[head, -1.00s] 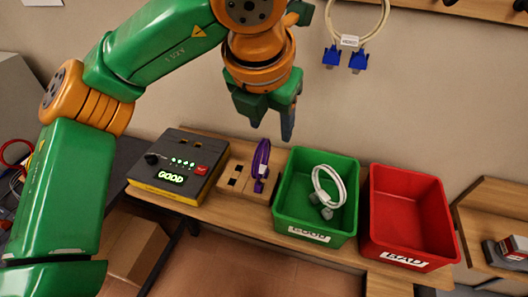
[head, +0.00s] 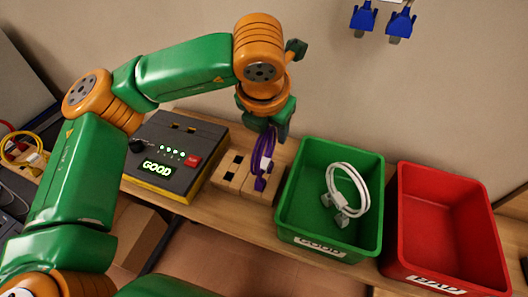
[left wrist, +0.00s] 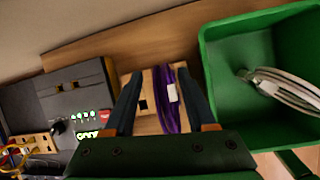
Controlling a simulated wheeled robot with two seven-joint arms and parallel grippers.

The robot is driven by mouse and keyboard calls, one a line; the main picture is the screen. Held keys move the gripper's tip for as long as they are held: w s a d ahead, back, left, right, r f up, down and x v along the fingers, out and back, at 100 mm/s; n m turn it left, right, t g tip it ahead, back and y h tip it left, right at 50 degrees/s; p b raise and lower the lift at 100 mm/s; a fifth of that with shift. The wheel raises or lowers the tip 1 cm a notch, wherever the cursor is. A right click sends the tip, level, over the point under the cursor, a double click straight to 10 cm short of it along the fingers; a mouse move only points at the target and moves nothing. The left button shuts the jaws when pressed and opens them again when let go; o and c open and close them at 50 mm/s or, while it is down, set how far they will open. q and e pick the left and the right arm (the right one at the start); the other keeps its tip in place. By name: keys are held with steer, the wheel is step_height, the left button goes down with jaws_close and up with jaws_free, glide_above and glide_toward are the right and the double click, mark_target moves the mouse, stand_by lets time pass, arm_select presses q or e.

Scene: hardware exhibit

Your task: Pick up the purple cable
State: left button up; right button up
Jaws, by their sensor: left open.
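The purple cable (head: 262,158) is looped and stands upright in a wooden block (head: 231,180), with a white tag on it. In the left wrist view the purple cable (left wrist: 166,100) lies between the two dark fingers. My left gripper (left wrist: 163,104) is open, pointing down over the block, with a finger on each side of the cable. In the head view my left gripper (head: 270,131) is at the top of the cable and partly hides it. I cannot tell whether the fingers touch the cable. My right gripper is not in view.
A dark tester box (head: 172,150) showing GOOD stands left of the block. Right of it stands a green bin (head: 290,226) holding a white cable (head: 347,190), then a red bin (head: 447,230). A cable with blue connectors (head: 381,18) hangs on the wall.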

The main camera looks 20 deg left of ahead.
arm_select(q)
jaws_close()
stand_by(1.4)
